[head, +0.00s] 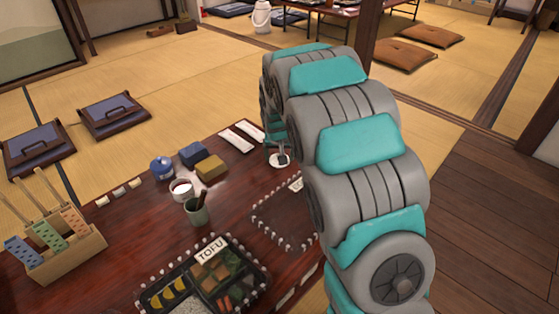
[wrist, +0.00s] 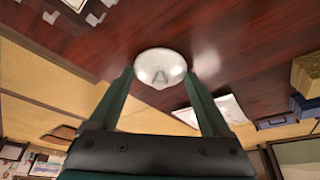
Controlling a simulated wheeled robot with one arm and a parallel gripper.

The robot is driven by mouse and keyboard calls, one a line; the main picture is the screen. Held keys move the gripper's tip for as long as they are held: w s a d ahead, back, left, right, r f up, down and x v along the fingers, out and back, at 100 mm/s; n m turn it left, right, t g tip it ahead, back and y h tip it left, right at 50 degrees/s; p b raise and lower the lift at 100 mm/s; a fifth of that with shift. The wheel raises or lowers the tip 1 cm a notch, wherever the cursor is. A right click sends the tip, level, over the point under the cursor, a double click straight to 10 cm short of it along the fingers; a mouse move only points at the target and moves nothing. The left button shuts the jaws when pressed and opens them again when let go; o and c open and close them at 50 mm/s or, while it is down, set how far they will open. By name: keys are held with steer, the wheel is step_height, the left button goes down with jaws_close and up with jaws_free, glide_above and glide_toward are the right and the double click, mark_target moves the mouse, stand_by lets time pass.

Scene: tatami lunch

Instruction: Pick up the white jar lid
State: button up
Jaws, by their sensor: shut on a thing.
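The white jar lid (head: 279,161) shows at the far right part of the dark table, just under the end of my arm. In the wrist view the round, pale lid (wrist: 160,60) has a knob facing me and sits between the two green fingertips. My gripper (wrist: 159,76) is shut on the lid. In the head view my gripper (head: 278,150) is small and partly hidden by my arm. I cannot tell whether the lid touches the tabletop.
An open white jar (head: 181,190), blue pot (head: 162,168), blue box (head: 193,153), yellow box (head: 211,169) and green cup (head: 197,213) stand left of the lid. White packets (head: 236,141) lie behind. A bento tray (head: 262,277) is in front.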

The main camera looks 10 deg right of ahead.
steer(key=shift+c, duration=0.8)
steer(key=shift+r, duration=0.1)
